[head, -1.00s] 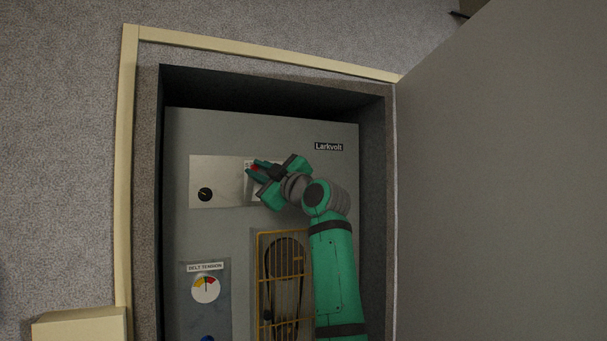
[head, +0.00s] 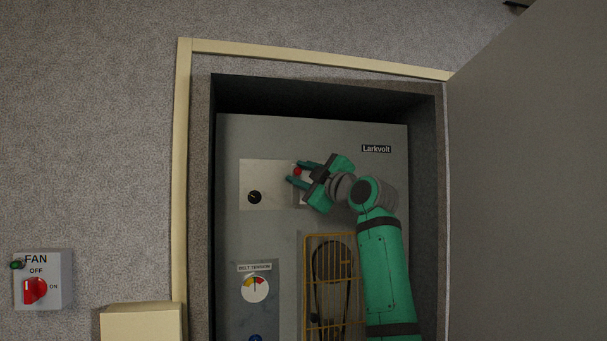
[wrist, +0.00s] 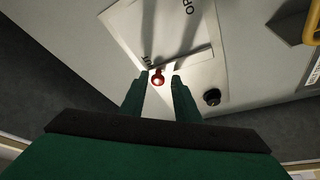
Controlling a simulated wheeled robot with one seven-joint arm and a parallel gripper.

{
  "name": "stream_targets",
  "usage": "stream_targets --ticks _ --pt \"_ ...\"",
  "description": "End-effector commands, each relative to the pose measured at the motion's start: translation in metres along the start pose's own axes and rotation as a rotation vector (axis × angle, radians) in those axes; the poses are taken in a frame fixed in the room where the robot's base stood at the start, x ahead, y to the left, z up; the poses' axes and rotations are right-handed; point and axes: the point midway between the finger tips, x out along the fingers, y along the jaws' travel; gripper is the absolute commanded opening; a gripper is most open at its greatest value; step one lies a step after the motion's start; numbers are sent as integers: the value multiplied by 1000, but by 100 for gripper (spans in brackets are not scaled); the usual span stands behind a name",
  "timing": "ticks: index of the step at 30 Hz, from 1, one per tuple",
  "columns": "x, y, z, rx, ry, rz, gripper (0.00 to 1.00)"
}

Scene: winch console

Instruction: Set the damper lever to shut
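The damper lever shows only as a small red knob (head: 297,171) on a pale plate (head: 305,199) in the head view. In the wrist view the lever's red knob (wrist: 158,78) is lit and stands near the plate's edge, away from the letters "OP". My gripper (head: 297,173) is at the knob, one finger on each side. In the wrist view my gripper (wrist: 160,76) shows gaps between knob and fingers, so it is open. The lever's shaft is hidden.
A black knob (head: 254,197) sits left of the lever, with a belt tension gauge (head: 255,288) below. A yellow wire guard (head: 332,290) is under my gripper. The recess walls and an open door (head: 530,190) bound the right. A fan switch (head: 36,290) is far left.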

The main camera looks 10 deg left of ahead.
Motion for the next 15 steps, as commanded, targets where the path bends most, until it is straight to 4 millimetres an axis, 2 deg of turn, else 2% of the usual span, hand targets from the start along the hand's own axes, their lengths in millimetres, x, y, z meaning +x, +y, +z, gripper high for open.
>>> stream_targets --ticks 10,15 --pt "-3 3 1 0 0 5 35" --pt "-15 2 1 -1 0 6 35"
